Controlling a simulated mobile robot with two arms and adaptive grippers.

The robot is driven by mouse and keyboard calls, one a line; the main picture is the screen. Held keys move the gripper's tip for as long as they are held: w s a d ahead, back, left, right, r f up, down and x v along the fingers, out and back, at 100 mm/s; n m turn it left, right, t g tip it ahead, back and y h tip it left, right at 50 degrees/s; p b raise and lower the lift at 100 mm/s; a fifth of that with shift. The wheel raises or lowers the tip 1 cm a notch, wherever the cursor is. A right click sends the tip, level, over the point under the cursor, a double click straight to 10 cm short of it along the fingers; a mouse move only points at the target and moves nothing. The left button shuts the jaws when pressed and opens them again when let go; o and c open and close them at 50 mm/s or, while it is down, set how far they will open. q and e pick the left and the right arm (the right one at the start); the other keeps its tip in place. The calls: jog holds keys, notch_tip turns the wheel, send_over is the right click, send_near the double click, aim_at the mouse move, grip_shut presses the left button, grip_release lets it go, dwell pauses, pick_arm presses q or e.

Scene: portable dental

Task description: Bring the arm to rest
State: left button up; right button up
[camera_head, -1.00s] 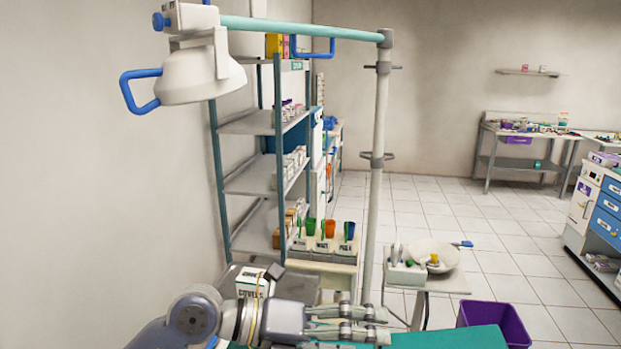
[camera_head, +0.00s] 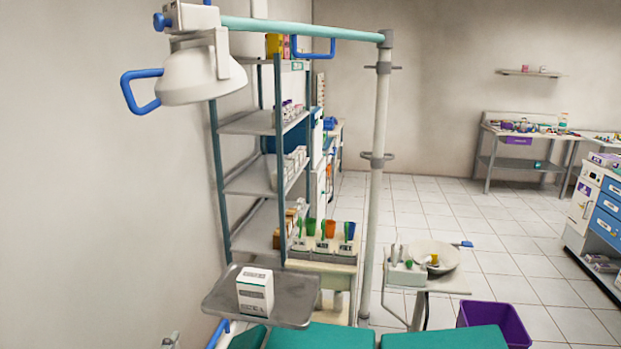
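My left arm is almost wholly out of the head view. Only a small grey piece (camera_head: 170,341), seemingly the tip of my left gripper, shows at the bottom edge on the left. Whether its fingers are open or shut does not show. My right gripper is not in view. A white box with a green stripe (camera_head: 255,292) stands upright on the grey tray (camera_head: 220,300), with no gripper touching it.
The teal dental chair (camera_head: 310,337) fills the bottom edge. The lamp (camera_head: 200,75) hangs at upper left. A shelf rack (camera_head: 247,122), a side stand (camera_head: 440,284) and a purple bin (camera_head: 497,320) stand around. Tiled floor is open at centre right.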

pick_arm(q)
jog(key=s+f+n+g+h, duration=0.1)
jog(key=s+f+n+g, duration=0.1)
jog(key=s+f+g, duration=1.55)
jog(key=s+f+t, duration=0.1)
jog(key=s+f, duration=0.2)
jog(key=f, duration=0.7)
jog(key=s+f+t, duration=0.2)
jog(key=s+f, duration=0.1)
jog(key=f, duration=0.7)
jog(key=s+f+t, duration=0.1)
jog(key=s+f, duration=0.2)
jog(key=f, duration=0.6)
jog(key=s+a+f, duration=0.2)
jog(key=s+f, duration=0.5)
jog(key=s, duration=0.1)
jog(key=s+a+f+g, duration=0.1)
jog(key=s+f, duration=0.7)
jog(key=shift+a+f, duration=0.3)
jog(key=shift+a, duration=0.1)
